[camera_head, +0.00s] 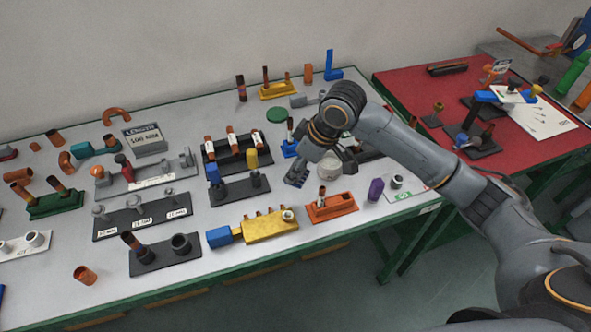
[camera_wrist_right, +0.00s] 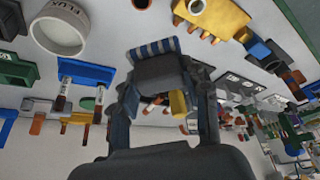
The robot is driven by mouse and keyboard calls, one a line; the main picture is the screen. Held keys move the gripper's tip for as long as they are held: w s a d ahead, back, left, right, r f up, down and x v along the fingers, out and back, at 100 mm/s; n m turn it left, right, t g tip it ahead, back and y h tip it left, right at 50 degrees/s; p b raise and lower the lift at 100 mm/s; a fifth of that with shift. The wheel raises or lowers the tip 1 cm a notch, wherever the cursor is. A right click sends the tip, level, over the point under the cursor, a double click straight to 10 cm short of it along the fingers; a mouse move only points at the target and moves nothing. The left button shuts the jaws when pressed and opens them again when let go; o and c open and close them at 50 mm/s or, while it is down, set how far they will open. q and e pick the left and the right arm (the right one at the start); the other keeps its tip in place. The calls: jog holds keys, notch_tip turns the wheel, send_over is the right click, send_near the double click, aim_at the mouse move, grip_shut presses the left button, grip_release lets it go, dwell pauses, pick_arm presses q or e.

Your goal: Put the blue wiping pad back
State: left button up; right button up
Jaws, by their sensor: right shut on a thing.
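My right gripper (camera_head: 297,178) is over the bench, in front of the blue stand (camera_head: 289,149) and left of the round flux tin (camera_head: 329,169). In the right wrist view the gripper (camera_wrist_right: 160,70) has its two fingers on either side of a dark grey block with a blue-and-white striped edge. I take this to be the blue wiping pad (camera_wrist_right: 152,48). The gripper is shut on it. In the head view the pad is mostly hidden by the gripper, and I cannot tell whether it touches the bench. My left gripper is not in view.
Near the gripper are a black rack with blue and yellow pieces (camera_head: 240,190), a yellow block with pegs (camera_head: 268,226), an orange holder (camera_head: 331,207) and a purple piece (camera_head: 376,189). A red-topped table (camera_head: 420,85) stands to the right.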

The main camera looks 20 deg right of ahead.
jog(key=w+f, duration=0.3)
jog(key=w+d+f, duration=0.1)
jog(key=w+f, duration=0.2)
jog(key=shift+d+f, duration=0.1)
jog(key=shift+d, duration=0.1)
notch_tip(320, 180, down, 3)
jog(key=shift+w+p, duration=0.15)
jog(key=shift+p, duration=0.5)
jog(key=shift+f, duration=0.2)
jog(key=shift+f, duration=0.15)
jog(key=o, duration=1.1)
jog(key=v, duration=1.2)
jog(key=shift+b, duration=0.35)
